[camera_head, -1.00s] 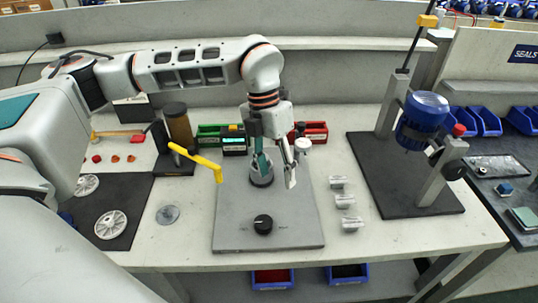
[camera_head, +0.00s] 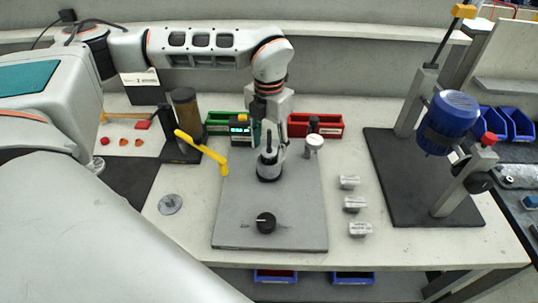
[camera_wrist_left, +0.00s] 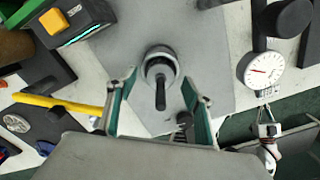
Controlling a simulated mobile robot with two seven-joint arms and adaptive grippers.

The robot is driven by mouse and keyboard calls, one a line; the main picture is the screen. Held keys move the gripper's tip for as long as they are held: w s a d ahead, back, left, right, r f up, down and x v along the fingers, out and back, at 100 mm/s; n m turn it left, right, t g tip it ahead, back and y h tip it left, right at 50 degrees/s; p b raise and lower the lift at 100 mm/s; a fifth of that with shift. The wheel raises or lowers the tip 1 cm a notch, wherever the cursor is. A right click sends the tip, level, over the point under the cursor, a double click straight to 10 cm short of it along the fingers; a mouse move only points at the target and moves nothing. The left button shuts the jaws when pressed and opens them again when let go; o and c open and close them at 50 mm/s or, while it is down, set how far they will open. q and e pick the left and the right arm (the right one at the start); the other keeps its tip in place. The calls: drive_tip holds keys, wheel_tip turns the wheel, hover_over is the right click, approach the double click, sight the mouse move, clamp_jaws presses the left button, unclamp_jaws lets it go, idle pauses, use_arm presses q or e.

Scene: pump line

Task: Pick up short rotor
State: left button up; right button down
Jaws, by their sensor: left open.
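A grey cylindrical part with a dark shaft (camera_head: 268,168) stands upright in a dark ring on the grey plate (camera_head: 295,215); it looks like the short rotor, though I see no label. In the left wrist view its round top and shaft (camera_wrist_left: 160,72) lie between the fingertips. My left gripper (camera_head: 269,143) is open and empty, pointing down just above and behind the part. It also shows in the left wrist view (camera_wrist_left: 160,88), with a finger on each side. I cannot tell whether the fingers touch the part.
A yellow handle (camera_head: 202,150) reaches over the plate's left edge. A dial gauge (camera_head: 314,141) stands behind right. Several small silver blocks (camera_head: 354,204) lie right of the plate. A blue-motored stand (camera_head: 450,122) is further right. Green (camera_head: 218,122) and red (camera_head: 322,125) bins stand behind.

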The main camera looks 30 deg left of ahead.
use_arm(q)
drive_tip(key=shift+f, duration=0.3)
clamp_jaws()
drive_tip(key=shift+w, duration=0.1)
use_arm(e)
drive_tip(key=shift+w+r, duration=0.3)
use_arm(q)
drive_tip(key=shift+r, duration=0.1)
use_arm(e)
drive_tip(key=shift+s+f, duration=0.1)
drive_tip(key=shift+f, duration=0.05)
